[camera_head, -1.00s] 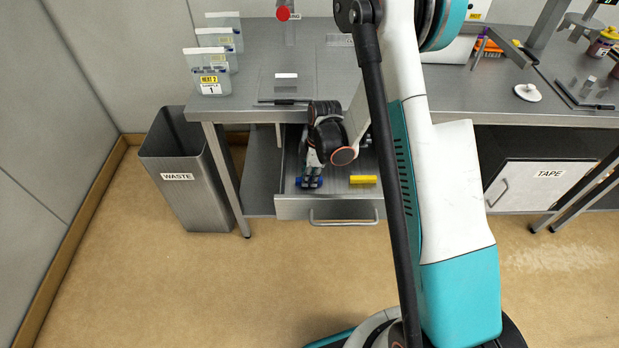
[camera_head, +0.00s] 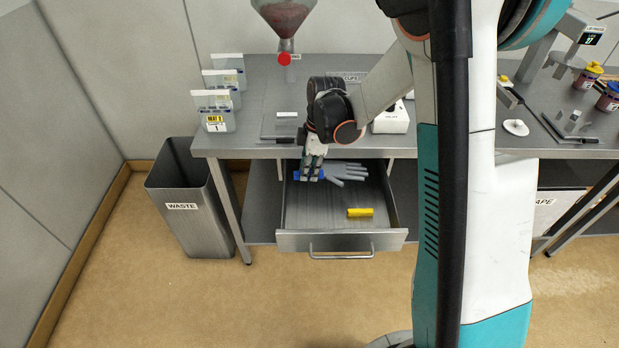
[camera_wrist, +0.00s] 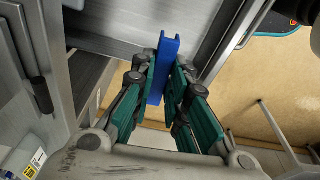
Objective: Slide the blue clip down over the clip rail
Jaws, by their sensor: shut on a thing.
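My gripper (camera_head: 310,172) hangs at the back left of the open drawer, by the table's front edge. In the wrist view my gripper (camera_wrist: 162,82) is shut on the long blue clip (camera_wrist: 166,55), with a green-padded finger on each side. The blue clip stands upright in that picture and sticks out beyond the fingertips. In the head view only small blue parts of the clip (camera_head: 323,175) show beside the fingers. I cannot make out the clip rail for certain in either view.
Clear pouches (camera_head: 217,100) stand on the table's left. A thin rod lies by a flat plate (camera_head: 283,126).

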